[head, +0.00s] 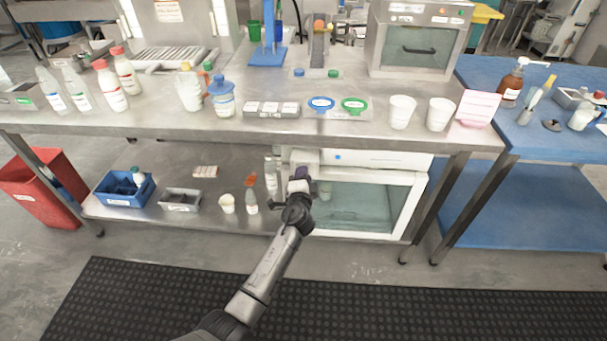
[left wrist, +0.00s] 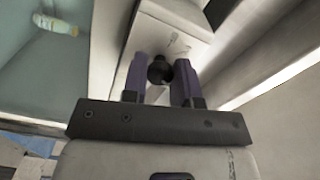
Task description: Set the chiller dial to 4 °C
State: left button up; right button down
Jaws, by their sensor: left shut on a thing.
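The chiller (head: 422,205) is a white box with a glass door, standing on the lower shelf under the steel bench. Its upper front panel (head: 375,159) carries a small blue mark. My left gripper (head: 298,178) is at the upper left of the chiller in the head view. In the left wrist view, the gripper's two purple fingers (left wrist: 161,84) are shut on the black round dial (left wrist: 160,68), one finger on each side. The dial is hidden behind the gripper in the head view, and its temperature marks cannot be read. My right gripper is not in view.
Bottles (head: 251,201) stand on the lower shelf just left of my left gripper. A blue bin (head: 122,198) and a grey tray (head: 180,207) are farther left. The bench top (head: 300,128) is above the gripper. A bottle (left wrist: 57,25) shows behind the chiller's glass.

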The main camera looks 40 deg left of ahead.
pick_arm(q)
jog(key=shift+m, duration=0.6)
jog(key=o, duration=0.9)
jog(key=shift+o, duration=0.2)
jog(key=p+v, duration=0.4)
jog(key=v, duration=1)
